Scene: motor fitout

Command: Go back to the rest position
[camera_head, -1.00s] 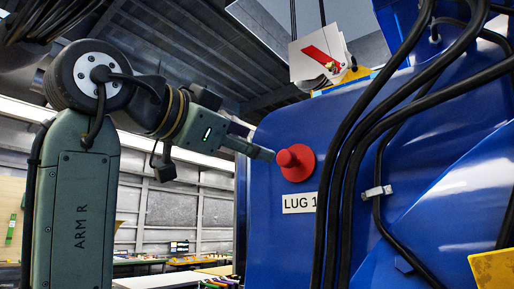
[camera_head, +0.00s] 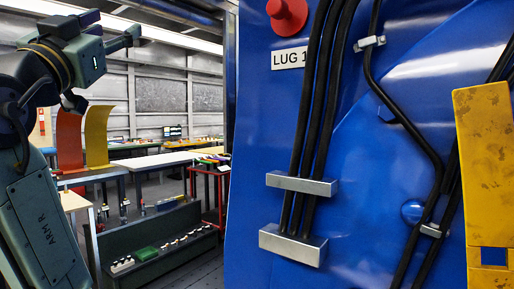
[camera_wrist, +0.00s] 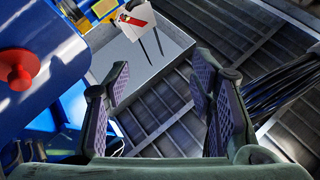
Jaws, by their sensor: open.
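My gripper (camera_head: 133,37) is at the upper left of the head view, apart from the blue motor housing. In the wrist view its two fingers (camera_wrist: 165,105) stand apart with nothing between them. The red lug (camera_head: 287,16) sticks out of the blue housing (camera_head: 350,160), above a white label reading LUG 1 (camera_head: 289,57). The lug also shows at the left edge of the wrist view (camera_wrist: 18,70). A clear gap lies between my gripper and the lug.
Black cables (camera_head: 322,110) run down the housing through grey clamps (camera_head: 302,185). A yellow part (camera_head: 484,150) stands at the right. A dark green rack (camera_head: 150,262) with small parts is low at the left, with white tables (camera_head: 165,160) behind. Hanging cables (camera_wrist: 275,95) show near my gripper's right side.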

